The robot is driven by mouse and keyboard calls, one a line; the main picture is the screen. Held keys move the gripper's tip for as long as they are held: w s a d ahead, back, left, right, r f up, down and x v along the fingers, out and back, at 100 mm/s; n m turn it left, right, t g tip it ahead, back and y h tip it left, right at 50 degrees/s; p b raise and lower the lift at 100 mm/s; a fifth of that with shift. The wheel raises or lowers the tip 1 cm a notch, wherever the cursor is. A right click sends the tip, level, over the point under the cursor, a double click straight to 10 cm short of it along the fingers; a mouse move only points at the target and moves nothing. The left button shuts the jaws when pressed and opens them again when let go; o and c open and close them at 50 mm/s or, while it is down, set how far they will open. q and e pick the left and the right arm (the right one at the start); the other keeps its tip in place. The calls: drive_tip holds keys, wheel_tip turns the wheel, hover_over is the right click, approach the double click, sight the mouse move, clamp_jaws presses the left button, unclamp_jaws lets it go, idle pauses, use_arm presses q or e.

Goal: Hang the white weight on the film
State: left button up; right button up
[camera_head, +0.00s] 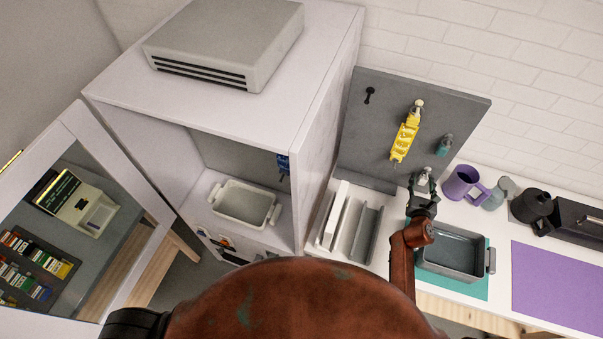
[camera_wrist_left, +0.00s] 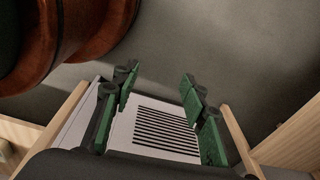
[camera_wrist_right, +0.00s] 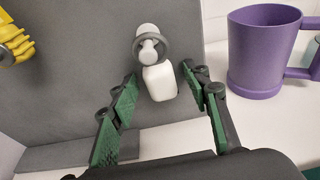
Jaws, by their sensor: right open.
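The white weight (camera_wrist_right: 160,82), a small white block with a grey ring on top, hangs on a peg (camera_wrist_right: 147,31) of the grey board in the right wrist view. My right gripper (camera_wrist_right: 160,84) is open, with its green-padded fingers on either side of the weight and gaps showing. In the head view this gripper (camera_head: 423,180) is at the board's lower right. My left gripper (camera_wrist_left: 157,82) is open and empty in the left wrist view, low by a white slatted surface; the head view does not show it. I cannot make out the film for certain.
A yellow clip-like piece (camera_head: 404,138) and a teal piece (camera_head: 445,145) hang on the grey board (camera_head: 365,140). A purple mug (camera_wrist_right: 263,55) stands close right of the weight. A grey tray (camera_head: 452,258) lies below. The cabinet (camera_head: 325,125) holds a white tray (camera_head: 243,205) and a blue piece (camera_head: 283,163).

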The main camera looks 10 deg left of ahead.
use_arm(q)
drive_tip(key=shift+s+a+f, duration=0.1)
drive_tip(key=shift+s+f, duration=0.05)
drive_tip(key=shift+s, duration=0.6)
use_arm(e)
drive_tip(key=shift+c, duration=0.2)
clamp_jaws()
drive_tip(key=c, duration=0.5)
unclamp_jaws()
drive_tip(key=shift+r, duration=0.1)
use_arm(q)
drive_tip(key=shift+s, duration=0.2)
use_arm(e)
clamp_jaws()
